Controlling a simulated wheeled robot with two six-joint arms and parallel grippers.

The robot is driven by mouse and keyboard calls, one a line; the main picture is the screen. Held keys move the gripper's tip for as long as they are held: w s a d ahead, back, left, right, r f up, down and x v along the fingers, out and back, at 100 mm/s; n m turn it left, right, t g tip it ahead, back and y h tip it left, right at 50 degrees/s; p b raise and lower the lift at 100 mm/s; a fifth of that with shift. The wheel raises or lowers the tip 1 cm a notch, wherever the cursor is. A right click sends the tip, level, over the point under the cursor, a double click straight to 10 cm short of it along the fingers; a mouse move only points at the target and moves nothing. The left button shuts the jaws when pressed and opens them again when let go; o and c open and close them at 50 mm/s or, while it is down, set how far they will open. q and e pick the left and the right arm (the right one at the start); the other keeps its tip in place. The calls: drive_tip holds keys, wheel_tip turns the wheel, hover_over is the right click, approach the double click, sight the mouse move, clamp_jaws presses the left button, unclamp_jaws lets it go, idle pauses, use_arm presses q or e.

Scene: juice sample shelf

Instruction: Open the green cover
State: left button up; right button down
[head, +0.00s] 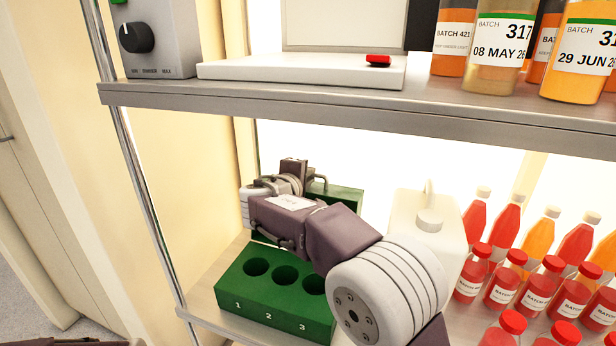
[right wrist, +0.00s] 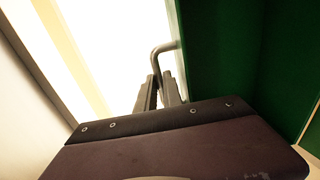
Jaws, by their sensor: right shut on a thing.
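A green block (head: 270,305) with round holes numbered 1, 2 and 3 stands on the lower shelf, its top uncovered at the front. The green cover (head: 342,194) shows behind my right arm, raised at the back of the block. My arm hides much of it and its hinge. In the right wrist view the cover (right wrist: 225,45) is a large green panel on the right, with a grey bent handle (right wrist: 160,49). My right gripper (right wrist: 159,93) is shut on this handle; in the head view the gripper (head: 316,178) is partly hidden.
The upper shelf (head: 300,108) runs close above my right arm. A white jug (head: 435,225) stands right of the arm, with several red and orange bottles (head: 535,283) beyond. A metal post (head: 145,185) bounds the shelf on the left.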

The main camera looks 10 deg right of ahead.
drive_tip(key=shift+f, duration=0.1)
drive_tip(key=b, duration=0.2)
drive_tip(key=s+a+t+b, duration=0.1)
drive_tip(key=b, duration=0.2)
drive_tip(key=shift+s+f+h, duration=0.3)
drive_tip(key=shift+f, duration=0.05)
drive_tip(key=s+a+r+t+b, duration=0.1)
drive_tip(key=b, duration=0.2)
drive_tip(key=s+a+h+b, duration=0.1)
drive_tip(key=s+b, duration=0.1)
drive_tip(key=s+a+r+t+b, duration=0.1)
drive_tip(key=b, duration=0.2)
drive_tip(key=shift+s+r+t+h+b, duration=0.15)
drive_tip(key=shift+r+t+h+b, duration=0.15)
drive_tip(key=shift+h+b, duration=0.1)
drive_tip(key=c, duration=1.8)
unclamp_jaws()
drive_tip(key=shift+o, duration=0.2)
drive_tip(key=p+v, duration=0.2)
drive_tip(key=v, duration=0.7)
